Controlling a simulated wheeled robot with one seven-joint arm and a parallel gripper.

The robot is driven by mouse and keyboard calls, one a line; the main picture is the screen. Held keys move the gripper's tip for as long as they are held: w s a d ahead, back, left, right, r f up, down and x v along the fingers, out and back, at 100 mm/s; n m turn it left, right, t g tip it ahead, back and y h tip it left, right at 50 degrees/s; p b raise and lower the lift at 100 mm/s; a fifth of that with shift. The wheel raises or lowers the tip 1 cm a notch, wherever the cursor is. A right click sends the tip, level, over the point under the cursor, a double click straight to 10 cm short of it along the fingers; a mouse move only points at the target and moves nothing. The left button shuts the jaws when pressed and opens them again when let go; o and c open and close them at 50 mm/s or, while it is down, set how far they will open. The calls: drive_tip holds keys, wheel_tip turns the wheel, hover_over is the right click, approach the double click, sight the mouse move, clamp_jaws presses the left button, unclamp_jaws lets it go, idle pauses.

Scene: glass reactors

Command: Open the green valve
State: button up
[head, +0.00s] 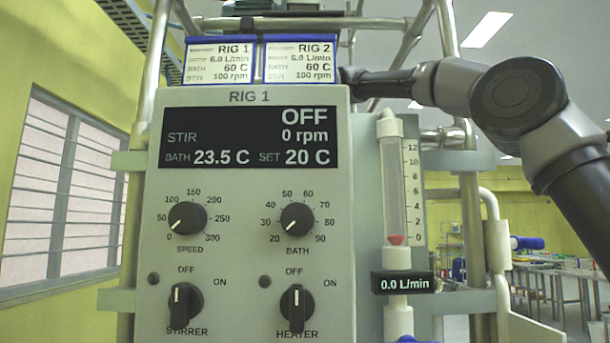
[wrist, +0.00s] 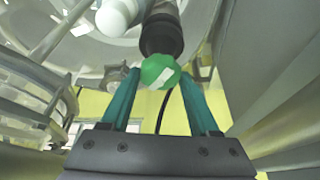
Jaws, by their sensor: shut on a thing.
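The green valve (wrist: 159,72) shows in the wrist view as a round green knob with a white mark on its face. It sits at the end of a dark fitting (wrist: 161,32). My gripper (wrist: 160,78) has its two teal fingers on either side of the knob, shut on it. In the head view my arm reaches in from the right and goes behind the Rig 1 control panel (head: 240,265). The gripper and the valve are hidden there.
The panel display (head: 248,138) reads OFF, 0 rpm. A flow meter (head: 394,190) right of the panel reads 0.0 L/min, its red float low. Two rig cards (head: 220,60) stand on top. Metal frame pipes (head: 472,230) surround the panel. A white pipe end (wrist: 115,15) is near the valve.

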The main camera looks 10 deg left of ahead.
drive_tip(key=shift+n, duration=0.5)
drive_tip(key=o, duration=1.4)
drive_tip(key=shift+r, duration=0.1)
drive_tip(key=shift+w+d+r, duration=0.1)
drive_tip(key=shift+d+r, duration=0.15)
drive_tip(key=shift+r, duration=0.3)
drive_tip(key=shift+v, duration=0.95)
drive_tip(key=d, duration=0.8)
drive_tip(key=w+d, duration=0.1)
drive_tip(key=d, duration=0.3)
drive_tip(key=shift+w+f, duration=0.1)
